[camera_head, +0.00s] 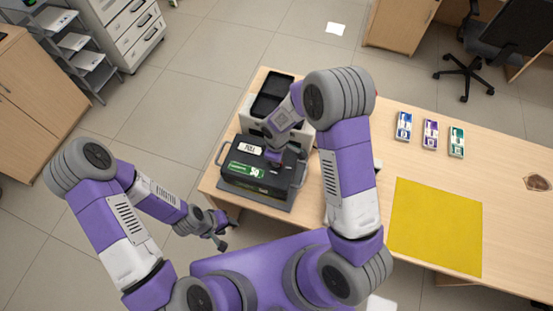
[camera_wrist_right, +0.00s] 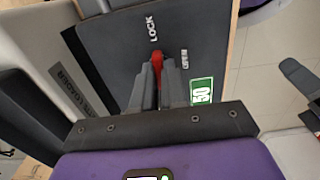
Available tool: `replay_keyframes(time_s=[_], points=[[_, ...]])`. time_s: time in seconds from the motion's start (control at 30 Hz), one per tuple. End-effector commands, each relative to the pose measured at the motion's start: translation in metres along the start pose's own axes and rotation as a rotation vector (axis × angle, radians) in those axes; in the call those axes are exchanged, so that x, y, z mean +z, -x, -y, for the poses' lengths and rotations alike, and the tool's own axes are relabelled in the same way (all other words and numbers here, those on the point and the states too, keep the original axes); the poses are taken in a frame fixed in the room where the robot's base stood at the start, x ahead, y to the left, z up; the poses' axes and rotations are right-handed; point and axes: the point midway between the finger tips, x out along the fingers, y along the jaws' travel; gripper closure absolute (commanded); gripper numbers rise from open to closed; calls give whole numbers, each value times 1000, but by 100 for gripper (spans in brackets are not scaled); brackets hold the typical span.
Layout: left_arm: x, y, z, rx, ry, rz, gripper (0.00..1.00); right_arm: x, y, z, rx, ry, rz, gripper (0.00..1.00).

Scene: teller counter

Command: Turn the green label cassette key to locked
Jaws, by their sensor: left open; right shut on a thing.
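The black cassette (camera_head: 233,181) with a green label (camera_head: 246,170) sits on a dark base at the table's left end. The green label also shows in the right wrist view (camera_wrist_right: 202,91). My right gripper (camera_head: 273,156) reaches down onto the cassette's top. In the right wrist view its fingers (camera_wrist_right: 159,85) are shut on the red key (camera_wrist_right: 157,61). The key's visible red end points roughly toward the word LOCK (camera_wrist_right: 151,28); the word OPEN (camera_wrist_right: 185,59) is to the right. The fingers hide the rest of the key. My left gripper (camera_head: 222,231) is open and empty, off the table's front left edge.
A white and grey machine (camera_head: 250,114) with a black tray on top stands behind the cassette. Blue, purple and green banknote bundles (camera_head: 430,134) lie at the back. A yellow mat (camera_head: 436,228) covers the front right. The table between is partly hidden by my right arm.

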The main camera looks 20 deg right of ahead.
Motion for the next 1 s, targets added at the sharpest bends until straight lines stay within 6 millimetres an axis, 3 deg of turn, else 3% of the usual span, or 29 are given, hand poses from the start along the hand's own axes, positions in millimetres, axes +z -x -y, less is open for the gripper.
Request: replay_keyframes(time_s=[0.57,0.6,0.77,1.0], points=[[0,-1,0,0,0,0,56,0,0,0,1,37,-1,100],[0,-1,0,0,0,0,56,0,0,0,1,37,-1,87],[0,-1,0,0,0,0,56,0,0,0,0,36,-1,63],[0,-1,0,0,0,0,56,0,0,0,0,35,0,63]])
